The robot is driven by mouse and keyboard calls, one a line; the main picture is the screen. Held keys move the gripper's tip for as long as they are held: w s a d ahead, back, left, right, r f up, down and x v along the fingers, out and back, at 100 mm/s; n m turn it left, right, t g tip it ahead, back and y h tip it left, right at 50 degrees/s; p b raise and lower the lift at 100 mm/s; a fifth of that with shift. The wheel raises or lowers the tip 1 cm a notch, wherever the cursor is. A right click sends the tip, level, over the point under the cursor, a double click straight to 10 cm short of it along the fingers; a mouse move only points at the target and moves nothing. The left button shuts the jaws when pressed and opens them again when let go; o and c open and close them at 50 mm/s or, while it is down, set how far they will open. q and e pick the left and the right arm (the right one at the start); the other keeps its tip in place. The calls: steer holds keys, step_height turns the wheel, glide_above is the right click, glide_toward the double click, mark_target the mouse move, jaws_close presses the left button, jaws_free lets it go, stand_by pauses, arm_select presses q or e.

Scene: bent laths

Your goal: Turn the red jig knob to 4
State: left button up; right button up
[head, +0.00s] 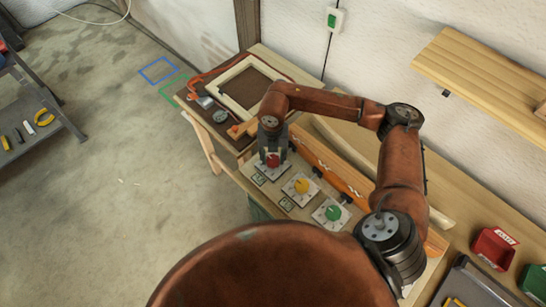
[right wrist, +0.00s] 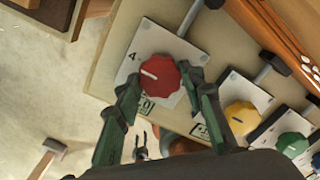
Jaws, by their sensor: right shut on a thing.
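The red jig knob (head: 273,161) sits on a white plate at the far left end of the row of knobs on the bench. In the right wrist view the red knob (right wrist: 161,78) has a scalloped rim and a white pointer line. The line points left and slightly up, and a "4" (right wrist: 134,57) is printed on the plate up and left of the knob. My right gripper (head: 271,155) points down over it, and its dark green fingers (right wrist: 160,88) are shut on the knob from both sides. My left gripper is not in view.
A yellow knob (head: 302,186) and a green knob (head: 333,212) sit on similar plates beside it. An orange board (head: 325,165) runs behind the knobs. A wooden frame (head: 240,85) lies at the bench's far end. Red (head: 494,248) and green bins stand at the right.

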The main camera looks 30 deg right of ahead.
mark_target(273, 160)
steer(key=o, duration=1.2)
steer(key=shift+c, duration=0.2)
step_height(273, 160, up, 12)
stand_by(0.4)
